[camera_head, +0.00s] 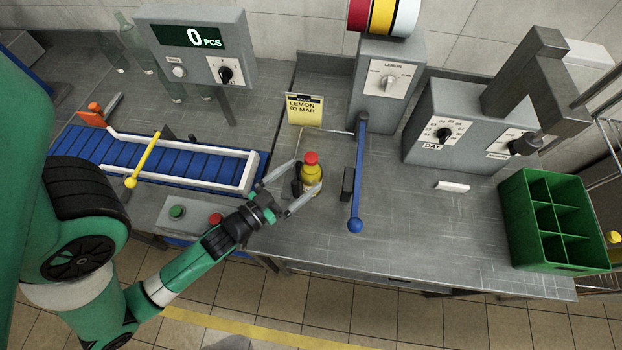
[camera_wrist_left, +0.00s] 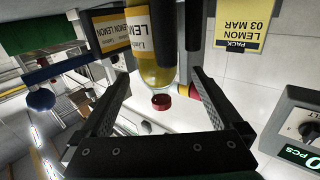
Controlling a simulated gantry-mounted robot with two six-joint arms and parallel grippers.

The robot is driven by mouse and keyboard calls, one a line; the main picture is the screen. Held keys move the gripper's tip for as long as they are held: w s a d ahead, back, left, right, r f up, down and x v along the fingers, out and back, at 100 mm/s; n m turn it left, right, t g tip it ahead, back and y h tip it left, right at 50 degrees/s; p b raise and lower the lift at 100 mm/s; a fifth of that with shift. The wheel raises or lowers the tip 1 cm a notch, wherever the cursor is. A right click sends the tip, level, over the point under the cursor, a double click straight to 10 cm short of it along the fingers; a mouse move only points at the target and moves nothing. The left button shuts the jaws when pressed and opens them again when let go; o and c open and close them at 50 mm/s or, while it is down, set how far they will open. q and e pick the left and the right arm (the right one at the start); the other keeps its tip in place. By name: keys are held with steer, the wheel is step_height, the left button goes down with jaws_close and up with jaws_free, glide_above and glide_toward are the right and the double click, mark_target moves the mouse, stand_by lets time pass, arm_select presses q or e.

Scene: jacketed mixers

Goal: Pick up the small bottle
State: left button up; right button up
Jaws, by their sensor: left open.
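The small bottle (camera_head: 311,182) is yellow with a red cap and stands upright on the steel worktop, in front of the card reading LEMON 03 MAR. My left gripper (camera_head: 292,188) is open, with its fingers reaching toward the bottle from the left. In the left wrist view, the bottle (camera_wrist_left: 150,62) appears upside down beyond the open fingers (camera_wrist_left: 152,98), its red cap between them in the picture. I cannot tell whether either finger touches it. Part of the bottle is hidden behind a dark upright part there. My right gripper is out of view.
A blue lever (camera_head: 358,185) stands close right of the bottle. Left is the blue conveyor (camera_head: 150,163) with a yellow lever (camera_head: 145,160). The LEMON card (camera_head: 304,109) is behind. A green crate (camera_head: 555,222) stands far right; the worktop before it is mostly clear.

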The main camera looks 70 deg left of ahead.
mark_target(303, 178)
arm_select(q)
steer(key=shift+w+a+f+b, duration=0.15)
steer(key=shift+w+f+b, duration=0.15)
steer(key=shift+w, duration=0.2)
steer(key=shift+w+a+f+b, duration=0.1)
steer(key=shift+w+f+b, duration=0.15)
steer(key=shift+w, duration=0.2)
steer(key=shift+w+a+r+p, duration=0.25)
steer(key=shift+w+r+p, duration=0.05)
steer(key=shift+w+p, duration=0.25)
steer(key=shift+w+a+r+p, duration=0.25)
steer(key=shift+w+p, duration=0.15)
steer(key=shift+p, duration=0.15)
steer(key=shift+w+f, duration=0.1)
steer(key=shift+f, duration=0.05)
steer(key=shift+c, duration=0.4)
jaws_close()
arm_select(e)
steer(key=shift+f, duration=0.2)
